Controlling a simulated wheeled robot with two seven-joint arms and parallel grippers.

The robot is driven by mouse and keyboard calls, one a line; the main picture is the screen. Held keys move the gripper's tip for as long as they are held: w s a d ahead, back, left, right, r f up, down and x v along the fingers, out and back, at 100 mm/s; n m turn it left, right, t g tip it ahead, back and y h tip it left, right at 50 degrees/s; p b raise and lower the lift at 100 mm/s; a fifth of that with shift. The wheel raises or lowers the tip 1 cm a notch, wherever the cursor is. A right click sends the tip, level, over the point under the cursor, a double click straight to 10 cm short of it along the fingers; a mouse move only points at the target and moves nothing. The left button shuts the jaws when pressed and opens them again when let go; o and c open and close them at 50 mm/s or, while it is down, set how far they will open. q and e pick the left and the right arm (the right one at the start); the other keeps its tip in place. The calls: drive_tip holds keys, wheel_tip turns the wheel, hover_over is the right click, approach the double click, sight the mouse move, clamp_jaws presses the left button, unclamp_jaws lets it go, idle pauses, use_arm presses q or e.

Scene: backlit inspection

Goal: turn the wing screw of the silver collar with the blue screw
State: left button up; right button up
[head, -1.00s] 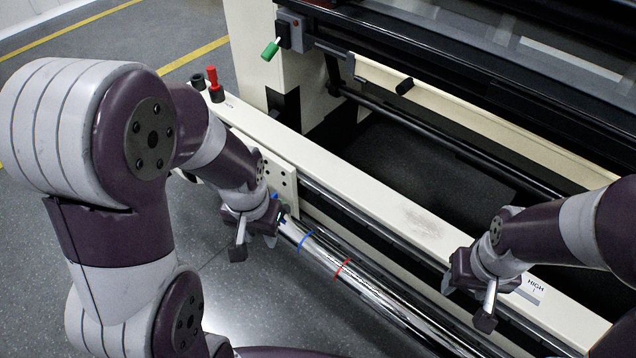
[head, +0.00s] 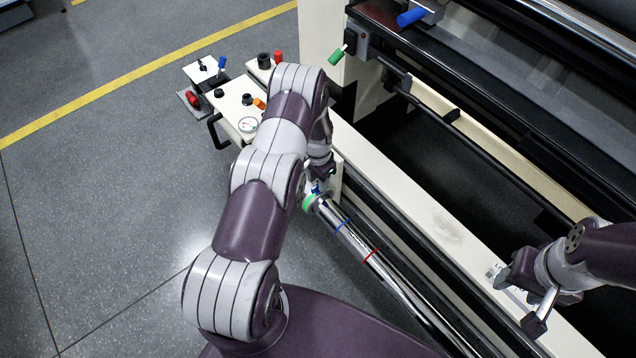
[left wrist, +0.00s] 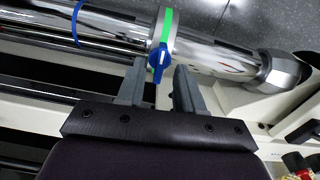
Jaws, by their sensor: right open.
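The silver collar (left wrist: 168,28) has a green band and sits on a shiny bar. Its blue wing screw (left wrist: 159,57) faces my left gripper (left wrist: 159,68). In the left wrist view that gripper is open, with one finger on each side of the screw near the fingertips; neither finger is clearly touching it. In the head view the collar (head: 309,202) shows at the bar's far end, with my left gripper (head: 319,178) just above it, partly hidden by my arm. My right gripper (head: 522,300) is open and empty over the cream rail at the right.
The shiny bar (head: 398,285) carries a blue ring (head: 343,226) and a red ring (head: 371,256). A cream rail (head: 420,215) runs beside it. A control box (head: 233,104) with knobs and a gauge stands beyond my left arm. Open grey floor (head: 110,190) lies left.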

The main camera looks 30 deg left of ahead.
use_arm(q)
drive_tip(key=shift+f, duration=0.9)
clamp_jaws()
